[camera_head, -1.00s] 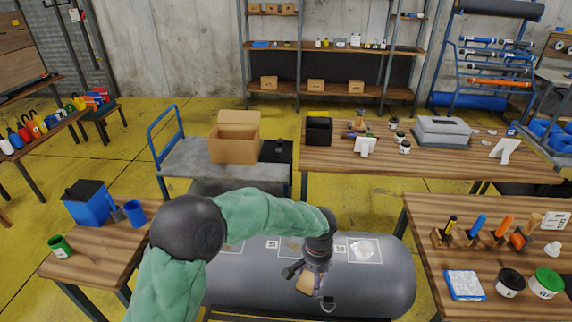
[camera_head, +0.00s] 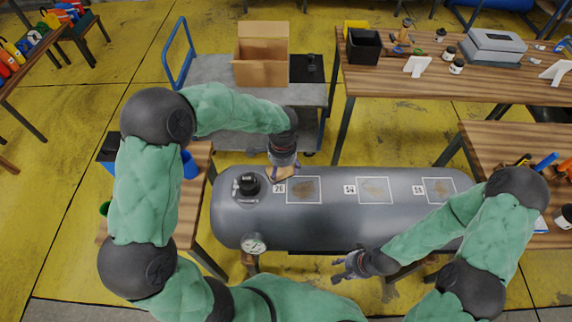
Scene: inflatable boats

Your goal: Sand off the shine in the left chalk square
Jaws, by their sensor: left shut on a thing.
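The grey inflatable tube (camera_head: 330,225) lies across the middle. Three chalk squares are on its top: the left chalk square (camera_head: 304,190), the middle chalk square (camera_head: 375,190) and the right chalk square (camera_head: 440,190). My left gripper (camera_head: 283,165) is shut on a tan sanding block (camera_head: 281,174), just above and left of the left square's top edge. Whether the block touches the tube I cannot tell. My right gripper (camera_head: 347,265) looks open and empty, in front of the tube below the middle square.
A black valve cap (camera_head: 249,184) and a pressure gauge (camera_head: 253,243) are at the tube's left end. A side table (camera_head: 190,210) stands left, and a wooden table (camera_head: 510,145) with tools right. A trolley (camera_head: 215,72) with a cardboard box (camera_head: 262,62) stands behind.

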